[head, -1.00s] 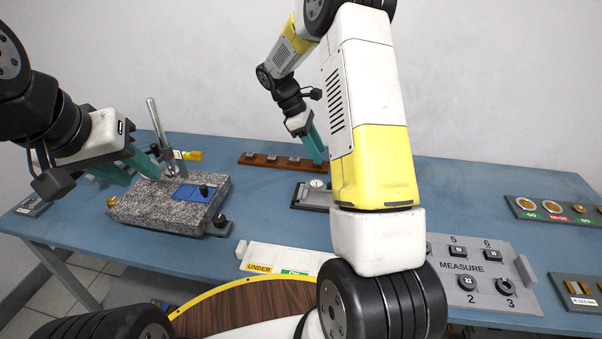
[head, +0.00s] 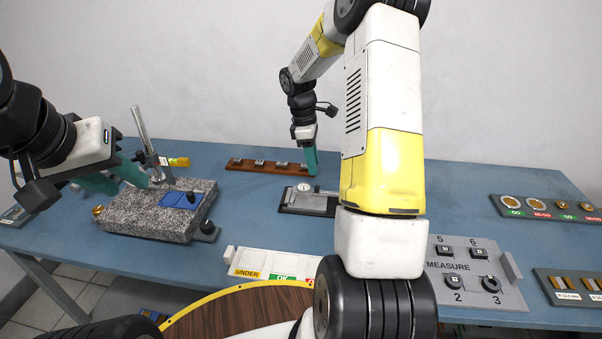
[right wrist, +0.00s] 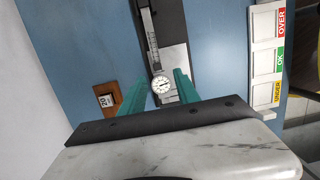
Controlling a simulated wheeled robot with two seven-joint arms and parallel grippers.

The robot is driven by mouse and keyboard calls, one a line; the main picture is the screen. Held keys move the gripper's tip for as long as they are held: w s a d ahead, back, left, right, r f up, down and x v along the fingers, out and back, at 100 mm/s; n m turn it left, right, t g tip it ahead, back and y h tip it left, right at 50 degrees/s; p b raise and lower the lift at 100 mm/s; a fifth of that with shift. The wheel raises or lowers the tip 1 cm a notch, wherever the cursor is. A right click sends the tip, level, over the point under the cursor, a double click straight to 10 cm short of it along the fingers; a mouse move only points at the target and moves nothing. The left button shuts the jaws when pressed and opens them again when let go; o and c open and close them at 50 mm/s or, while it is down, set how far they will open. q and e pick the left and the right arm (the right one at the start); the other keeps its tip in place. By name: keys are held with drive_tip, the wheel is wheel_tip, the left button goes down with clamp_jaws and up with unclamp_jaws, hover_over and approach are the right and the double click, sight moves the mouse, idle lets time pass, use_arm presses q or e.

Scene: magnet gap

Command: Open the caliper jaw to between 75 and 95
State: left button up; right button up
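The dial caliper (head: 313,199) lies on a dark base in the middle of the table. Its scale bar and round white dial (right wrist: 162,85) show in the right wrist view. The dial reading and jaw opening are too small to tell. My right gripper (head: 311,174) points down just behind the caliper in the head view. In the right wrist view its two green fingers (right wrist: 160,90) are apart, with the dial showing between them; I cannot tell whether they touch anything. My left gripper (head: 128,186) is open, its fingers apart near the granite block, far from the caliper.
The granite block (head: 130,215) carries a blue piece and a post stand. A wooden rack (head: 240,165) of small blocks lies behind the caliper. An UNDER/OK/OVER tray (head: 268,264) is in front. A MEASURE panel (head: 470,268) and gauge trays (head: 550,208) are at right.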

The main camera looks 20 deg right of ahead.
sight(317, 186)
drive_tip(key=shift+s+d+f+t+y, duration=0.2)
drive_tip(key=shift+d+t+y, duration=0.45)
drive_tip(key=shift+y, duration=0.15)
drive_tip(key=shift+f, duration=0.15)
wheel_tip(317, 186, down, 8)
drive_tip(key=shift+d+r, duration=0.1)
drive_tip(key=shift+r, duration=0.15)
clamp_jaws()
idle(0.8)
